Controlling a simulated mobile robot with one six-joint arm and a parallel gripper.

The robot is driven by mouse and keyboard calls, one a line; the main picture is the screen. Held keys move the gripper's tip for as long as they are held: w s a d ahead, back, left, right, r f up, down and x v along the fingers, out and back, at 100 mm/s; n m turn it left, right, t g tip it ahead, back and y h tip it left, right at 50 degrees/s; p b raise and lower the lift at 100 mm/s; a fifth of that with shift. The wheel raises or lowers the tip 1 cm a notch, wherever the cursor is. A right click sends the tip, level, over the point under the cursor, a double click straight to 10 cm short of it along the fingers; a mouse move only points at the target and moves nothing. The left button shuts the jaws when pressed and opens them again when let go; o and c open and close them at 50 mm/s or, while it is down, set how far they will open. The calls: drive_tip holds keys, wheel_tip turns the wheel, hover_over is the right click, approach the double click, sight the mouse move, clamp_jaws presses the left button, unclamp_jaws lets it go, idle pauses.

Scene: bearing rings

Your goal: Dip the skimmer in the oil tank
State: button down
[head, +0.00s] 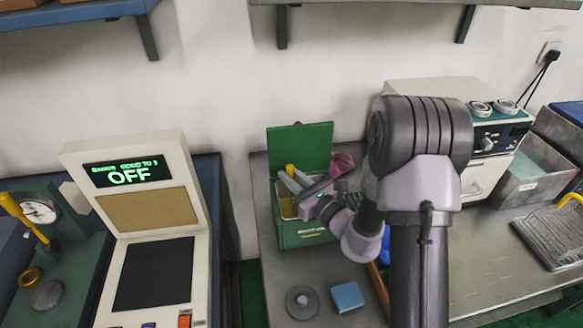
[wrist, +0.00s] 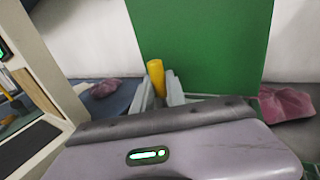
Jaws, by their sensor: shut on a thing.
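A green tank (head: 303,235) with its lid (head: 301,146) standing open is on the metal bench, left of my arm. An amber surface shows inside its left part; I take it to be the oil tank. My gripper (head: 296,181) is over the tank opening, shut on a yellow handle (head: 290,170), which I take to be the skimmer's. In the wrist view the yellow handle (wrist: 156,78) stands up between the grey fingers (wrist: 160,97), in front of the green lid (wrist: 205,45). The skimmer's lower end is hidden, so I cannot tell whether it touches the oil.
Pink cloth (head: 342,163) lies beside the tank's lid. A blue block (head: 347,297) and a grey round part (head: 302,302) lie in front of the tank. A console reading OFF (head: 130,174) stands at left. A metal basin (head: 530,175) and a wire basket (head: 553,237) are at right.

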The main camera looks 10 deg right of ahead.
wheel_tip(320, 180, up, 3)
drive_tip(key=shift+w+f+p, duration=0.1)
drive_tip(key=shift+w+p, duration=0.05)
drive_tip(key=shift+p, duration=0.75)
wheel_tip(320, 180, up, 7)
drive_tip(key=p, duration=0.6)
idle(2.5)
